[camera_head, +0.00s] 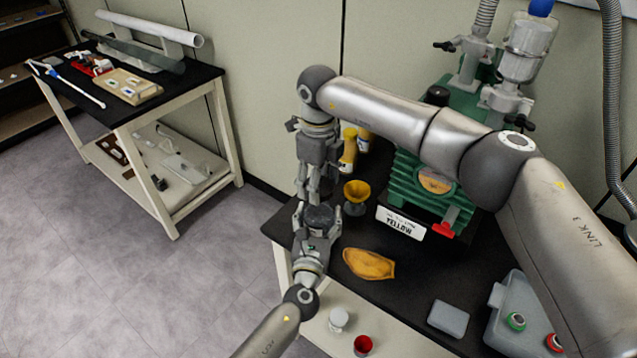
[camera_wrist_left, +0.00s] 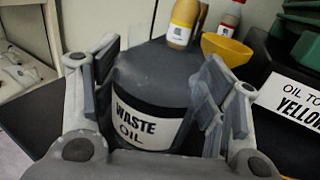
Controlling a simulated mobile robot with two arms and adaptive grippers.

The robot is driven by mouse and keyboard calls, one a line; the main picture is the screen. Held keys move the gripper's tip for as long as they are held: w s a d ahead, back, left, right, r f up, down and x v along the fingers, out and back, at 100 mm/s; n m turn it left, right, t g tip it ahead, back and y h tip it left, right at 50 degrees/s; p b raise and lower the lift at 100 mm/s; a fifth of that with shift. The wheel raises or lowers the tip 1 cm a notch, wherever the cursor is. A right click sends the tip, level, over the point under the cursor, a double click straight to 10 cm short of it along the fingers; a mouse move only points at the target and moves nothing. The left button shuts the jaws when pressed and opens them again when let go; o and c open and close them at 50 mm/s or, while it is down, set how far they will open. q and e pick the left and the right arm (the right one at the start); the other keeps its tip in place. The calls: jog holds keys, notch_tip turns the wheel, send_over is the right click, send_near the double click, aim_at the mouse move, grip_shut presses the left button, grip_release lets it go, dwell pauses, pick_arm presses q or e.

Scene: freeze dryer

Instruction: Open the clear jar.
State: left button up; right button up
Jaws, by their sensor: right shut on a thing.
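A jar labelled WASTE OIL (camera_wrist_left: 150,120), with a dark body and a grey top, stands between the fingers of my left gripper (camera_wrist_left: 160,95) in the left wrist view. The pads are close along both sides, but I cannot tell whether they press on it. In the head view the dark jar top (camera_head: 319,216) shows between the fingers of my left gripper (camera_head: 316,226). My right gripper (camera_head: 313,197) comes down from above, with its fingertips at the back of the jar's top. It is shut on the jar's lid; the contact is mostly hidden.
A yellow funnel (camera_head: 357,190) and yellow bottles (camera_head: 349,150) stand behind the jar. A green pump (camera_head: 430,190) with a label plate (camera_head: 401,222) is to the right. A white-lidded jar (camera_head: 339,318) and red cup (camera_head: 363,344) are lower down.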

pick_arm(q)
jog(key=shift+o, duration=1.4)
jog(key=s+a, duration=0.2)
jog(key=s, duration=1)
jog(key=shift+w, duration=0.1)
